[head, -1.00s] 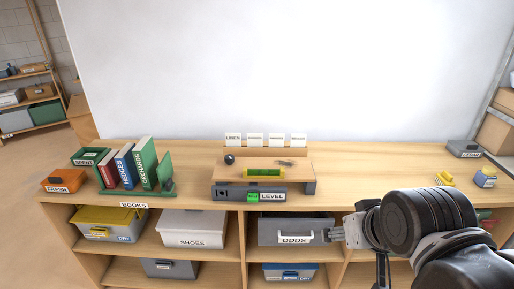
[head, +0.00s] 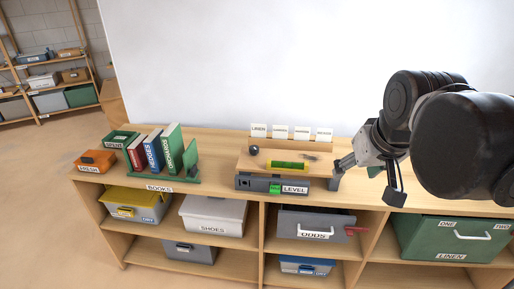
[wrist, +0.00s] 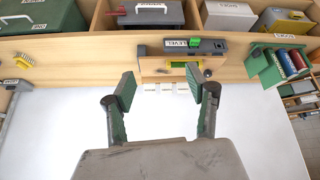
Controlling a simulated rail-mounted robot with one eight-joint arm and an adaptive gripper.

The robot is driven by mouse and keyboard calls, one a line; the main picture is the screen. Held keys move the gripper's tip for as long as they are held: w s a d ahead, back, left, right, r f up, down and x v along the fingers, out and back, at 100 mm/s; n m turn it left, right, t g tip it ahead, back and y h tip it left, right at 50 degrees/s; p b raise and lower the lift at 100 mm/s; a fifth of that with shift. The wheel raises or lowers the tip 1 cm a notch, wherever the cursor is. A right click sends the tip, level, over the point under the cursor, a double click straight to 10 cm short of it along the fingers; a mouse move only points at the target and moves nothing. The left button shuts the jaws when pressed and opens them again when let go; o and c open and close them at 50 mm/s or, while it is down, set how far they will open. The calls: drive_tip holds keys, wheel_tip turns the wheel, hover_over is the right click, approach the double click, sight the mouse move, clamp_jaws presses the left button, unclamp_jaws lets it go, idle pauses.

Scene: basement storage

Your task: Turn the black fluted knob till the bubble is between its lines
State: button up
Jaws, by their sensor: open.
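The level unit (head: 258,184) stands on the shelf top, with a grey base, a LEVEL label and a wooden board (head: 247,163) above. A yellow-green vial (head: 288,165) lies on the board; it also shows in the wrist view (wrist: 177,65). The bubble and its lines are too small to tell. A dark round piece (head: 253,150) sits at the board's left; I cannot tell whether it is the fluted knob. My gripper (wrist: 168,91) is open and empty, its fingers spread, with the unit beyond them. In the head view it is by the board's right end.
Several white cards (head: 280,132) stand behind the board. Books (head: 153,153) in a green holder and an orange box (head: 95,161) are to the left. Labelled boxes fill the shelves below, including ODDS (head: 318,222) and LINEN (head: 455,238). The shelf top between books and level is clear.

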drive_tip(key=w+a+r+n+g, duration=0.1)
drive_tip(key=w+a+r, duration=0.15)
drive_tip(key=w, duration=0.55)
drive_tip(key=w+a+r+n+g, duration=0.1)
drive_tip(key=w+a+r, duration=0.1)
drive_tip(key=w+r, duration=0.35)
drive_tip(key=n+g+p, duration=0.2)
drive_tip(key=n+g, duration=0.2)
drive_tip(key=n, duration=0.1)
hover_over(254, 147)
wheel_tip(254, 147, down, 20)
drive_tip(key=r, duration=0.1)
wheel_tip(254, 147, down, 14)
drive_tip(key=shift+s+f, duration=0.1)
drive_tip(key=shift+c, duration=0.2)
drive_tip(key=c, duration=1.1)
drive_tip(key=shift+m, duration=0.3)
